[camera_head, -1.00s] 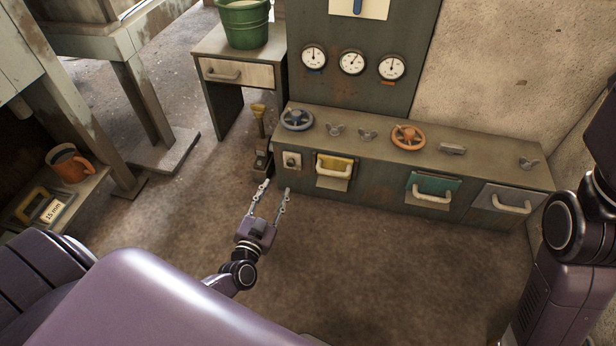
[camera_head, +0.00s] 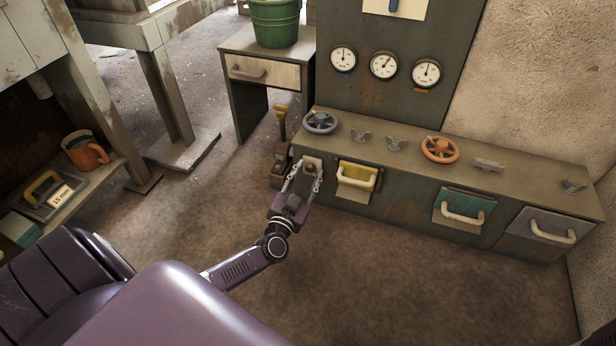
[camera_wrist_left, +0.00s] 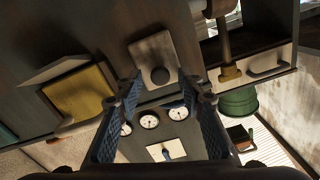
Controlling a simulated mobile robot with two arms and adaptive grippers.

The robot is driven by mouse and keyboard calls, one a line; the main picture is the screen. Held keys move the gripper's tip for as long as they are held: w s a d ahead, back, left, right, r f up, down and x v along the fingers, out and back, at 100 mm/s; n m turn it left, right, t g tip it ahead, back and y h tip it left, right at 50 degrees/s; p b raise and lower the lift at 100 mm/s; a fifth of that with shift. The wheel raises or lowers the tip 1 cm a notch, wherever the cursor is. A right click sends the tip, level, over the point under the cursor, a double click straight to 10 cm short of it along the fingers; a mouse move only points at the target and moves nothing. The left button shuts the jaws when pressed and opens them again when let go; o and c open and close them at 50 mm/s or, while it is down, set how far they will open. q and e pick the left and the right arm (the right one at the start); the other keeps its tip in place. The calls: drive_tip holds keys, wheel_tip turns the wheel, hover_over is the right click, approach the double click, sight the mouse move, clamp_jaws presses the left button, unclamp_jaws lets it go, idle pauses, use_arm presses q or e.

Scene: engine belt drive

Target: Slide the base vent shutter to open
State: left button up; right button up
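A small pale plate with a dark round knob, apparently the base vent shutter (camera_head: 313,162), is on the front of the low green-grey base cabinet (camera_head: 395,207), at its left end. In the left wrist view the plate (camera_wrist_left: 146,52) and knob (camera_wrist_left: 160,76) show just beyond my fingers. My left gripper (camera_head: 306,172) is open, with its two fingers apart in front of the plate, one toward each side. It also shows in the left wrist view (camera_wrist_left: 165,98), with nothing between the fingers. Whether it touches the knob cannot be told. My right gripper is not in view.
A yellow flap with a handle (camera_head: 358,176) is just right of the plate. A teal one (camera_head: 464,207) and a grey one (camera_head: 541,228) are farther right. Handwheels (camera_head: 320,122) and wing knobs are on top. A yellow-topped lever (camera_head: 281,123) stands close on the left.

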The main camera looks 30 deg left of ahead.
sight(312, 176)
use_arm(q)
drive_tip(key=shift+w, duration=0.2)
clamp_jaws()
idle(0.3)
wheel_tip(312, 176, down, 5)
drive_tip(key=b, duration=0.2)
drive_tip(key=shift+b, duration=0.4)
